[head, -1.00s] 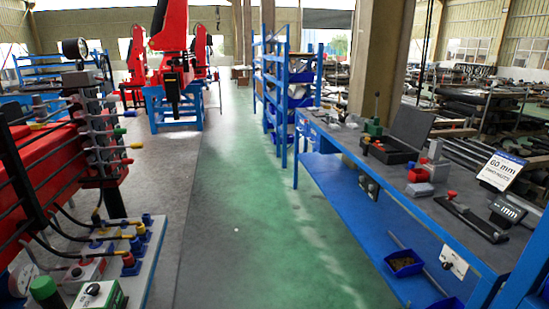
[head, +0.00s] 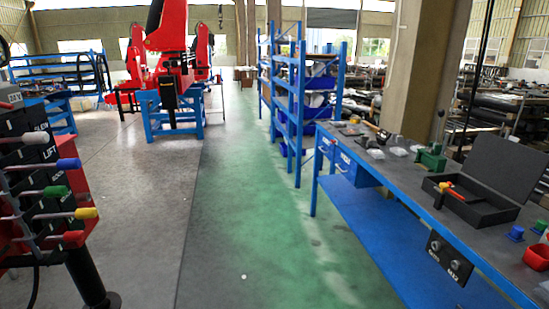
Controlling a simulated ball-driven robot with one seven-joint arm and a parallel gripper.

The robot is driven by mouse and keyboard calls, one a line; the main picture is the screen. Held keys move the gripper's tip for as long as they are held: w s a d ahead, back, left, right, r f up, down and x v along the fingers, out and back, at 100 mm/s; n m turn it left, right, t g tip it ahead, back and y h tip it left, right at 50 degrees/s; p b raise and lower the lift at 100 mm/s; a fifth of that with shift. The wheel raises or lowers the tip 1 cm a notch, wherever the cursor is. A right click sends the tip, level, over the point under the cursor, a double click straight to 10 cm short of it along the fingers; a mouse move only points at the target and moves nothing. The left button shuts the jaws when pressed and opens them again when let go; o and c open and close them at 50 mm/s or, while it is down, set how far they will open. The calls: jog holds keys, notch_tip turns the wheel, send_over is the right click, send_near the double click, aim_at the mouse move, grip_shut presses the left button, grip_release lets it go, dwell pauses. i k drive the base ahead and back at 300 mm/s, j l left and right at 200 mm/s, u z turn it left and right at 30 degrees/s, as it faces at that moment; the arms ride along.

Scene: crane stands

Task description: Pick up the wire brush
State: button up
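I cannot make out a wire brush for certain in the head view. Several small tools and parts lie on the blue workbench (head: 398,178) at the right, including a small item with a yellowish end (head: 383,136) toward its far part. They are too small to identify. An open black case (head: 484,207) on the bench holds something with an orange part. My gripper is not in view.
Lever controls (head: 50,192) are close at left; a red crane on a blue stand (head: 172,118) is ahead. The green floor lane (head: 255,215) is clear.

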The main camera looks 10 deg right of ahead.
aim_at(373, 128)
jog(key=i+z, duration=0.1)
jog(key=i, duration=0.55)
jog(key=i+j, duration=0.15)
jog(key=i, duration=0.5)
jog(key=i+j+z, duration=0.15)
jog(key=i, duration=0.5)
jog(key=i+j+z, duration=0.35)
jog(key=i, duration=0.2)
jog(key=i+j+z, duration=0.7)
jog(key=i+j, duration=0.15)
jog(key=j, duration=0.3)
jog(key=i+j, duration=0.1)
jog(key=j, duration=0.25)
